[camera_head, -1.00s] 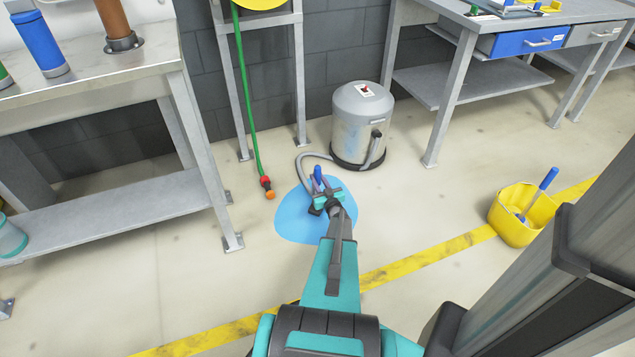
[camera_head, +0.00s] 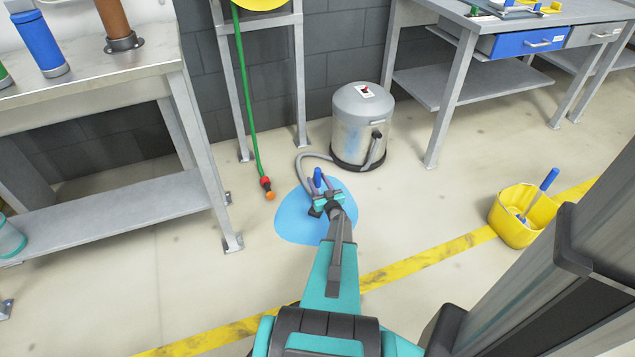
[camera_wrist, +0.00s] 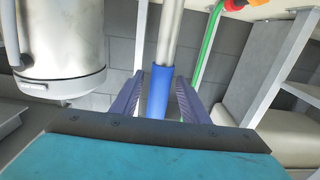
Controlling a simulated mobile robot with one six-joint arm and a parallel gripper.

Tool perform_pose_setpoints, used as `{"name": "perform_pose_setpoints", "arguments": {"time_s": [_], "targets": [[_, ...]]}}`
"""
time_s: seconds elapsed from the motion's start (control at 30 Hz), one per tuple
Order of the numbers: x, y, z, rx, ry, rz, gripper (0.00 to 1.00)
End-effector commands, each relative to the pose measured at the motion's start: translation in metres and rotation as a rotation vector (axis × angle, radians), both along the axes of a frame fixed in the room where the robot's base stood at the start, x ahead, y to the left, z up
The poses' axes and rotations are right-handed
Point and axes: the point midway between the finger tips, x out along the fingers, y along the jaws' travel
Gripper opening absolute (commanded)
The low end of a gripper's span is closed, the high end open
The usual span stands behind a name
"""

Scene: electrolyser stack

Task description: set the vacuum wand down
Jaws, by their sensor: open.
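The vacuum wand's blue handle (camera_head: 317,177) stands up at my gripper, over the blue patch on the floor. In the wrist view the blue handle (camera_wrist: 159,92) lies between my two fingers, with a silver tube (camera_wrist: 170,35) running on from it. My gripper (camera_wrist: 157,98) is open around the handle, with a narrow gap showing on the left side. In the head view my gripper (camera_head: 322,190) is low near the floor. The wand's lower end is hard to make out. A grey hose (camera_head: 301,165) leads to the silver vacuum drum (camera_head: 360,125).
A blue puddle-like patch (camera_head: 290,222) lies under my gripper. A green hose (camera_head: 251,105) with an orange end hangs to the left. Metal workbenches stand left (camera_head: 120,207) and right (camera_head: 440,110). A yellow bucket (camera_head: 515,225) stands on the right. The floor between is clear.

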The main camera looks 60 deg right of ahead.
Motion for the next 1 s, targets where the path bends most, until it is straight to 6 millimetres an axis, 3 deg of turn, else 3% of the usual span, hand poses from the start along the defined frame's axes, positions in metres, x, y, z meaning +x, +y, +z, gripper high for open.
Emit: {"name": "perform_pose_setpoints", "arguments": {"time_s": [0.27, 1.0], "targets": [[-0.009, 0.006, 0.004, 0.000, 0.000, -0.001, 0.41], [-0.091, 0.067, 0.004, 0.000, 0.000, -0.001, 0.41]]}}
